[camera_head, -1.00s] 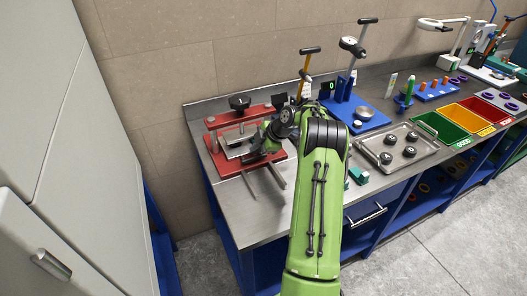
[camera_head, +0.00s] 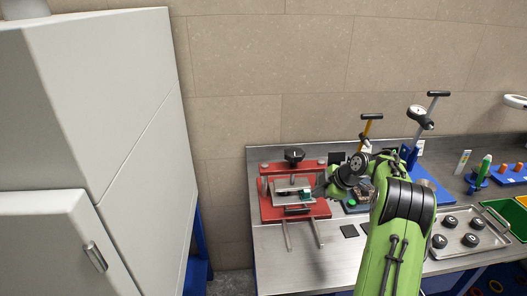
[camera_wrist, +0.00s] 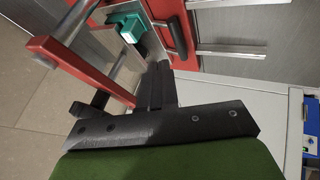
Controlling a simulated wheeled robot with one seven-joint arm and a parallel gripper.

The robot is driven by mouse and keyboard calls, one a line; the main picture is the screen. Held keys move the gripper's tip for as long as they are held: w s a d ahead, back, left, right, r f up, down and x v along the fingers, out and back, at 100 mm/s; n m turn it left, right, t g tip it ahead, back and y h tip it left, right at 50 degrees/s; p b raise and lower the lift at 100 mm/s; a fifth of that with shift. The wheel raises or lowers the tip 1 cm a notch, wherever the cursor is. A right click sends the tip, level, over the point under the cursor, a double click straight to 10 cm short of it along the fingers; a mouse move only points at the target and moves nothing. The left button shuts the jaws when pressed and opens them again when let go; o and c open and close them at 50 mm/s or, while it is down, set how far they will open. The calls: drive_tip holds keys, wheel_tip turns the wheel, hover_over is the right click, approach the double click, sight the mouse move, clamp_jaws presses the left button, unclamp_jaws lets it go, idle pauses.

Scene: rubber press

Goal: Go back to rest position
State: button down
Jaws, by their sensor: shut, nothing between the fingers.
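My green arm reaches in from the lower right of the head view, over the steel bench top (camera_head: 285,265). My gripper (camera_head: 322,190) is at the right side of the red press (camera_head: 268,208), pointing left toward it. In the wrist view, the dark fingers of my gripper (camera_wrist: 157,85) are together with nothing between them. A teal block (camera_head: 306,196) shows at the middle of the press. In the wrist view, the teal block (camera_wrist: 132,28) is beyond the fingertips. Whether my gripper touches the press, I cannot tell.
A large pale cabinet (camera_head: 130,110) stands at the left. A steel tray (camera_head: 468,245) with several dark round parts lies right of my arm. Tall-handled tools (camera_head: 368,128) stand behind my arm. The bench front left of my arm is mostly clear.

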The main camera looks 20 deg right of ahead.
drive_tip(key=s+a+r+m+h, duration=0.1)
drive_tip(key=s+a+r+m, duration=0.15)
drive_tip(key=a+r, duration=0.35)
drive_tip(key=s+a+r+m+g, duration=0.1)
drive_tip(key=s+a+r, duration=0.25)
drive_tip(key=a, duration=0.35)
drive_tip(key=s+a+r+m+h, duration=0.1)
drive_tip(key=s+a+r+m, duration=0.1)
drive_tip(key=s+a+r, duration=0.35)
drive_tip(key=s+a+f+m, duration=0.1)
drive_tip(key=s+a+m, duration=0.3)
drive_tip(key=s, duration=0.6)
drive_tip(key=s+a+f+m, duration=0.2)
drive_tip(key=s+a+m, duration=0.2)
drive_tip(key=s, duration=0.7)
drive_tip(key=shift+s+h, duration=0.3)
drive_tip(key=shift+h, duration=0.1)
drive_tip(key=c, duration=1.8)
unclamp_jaws()
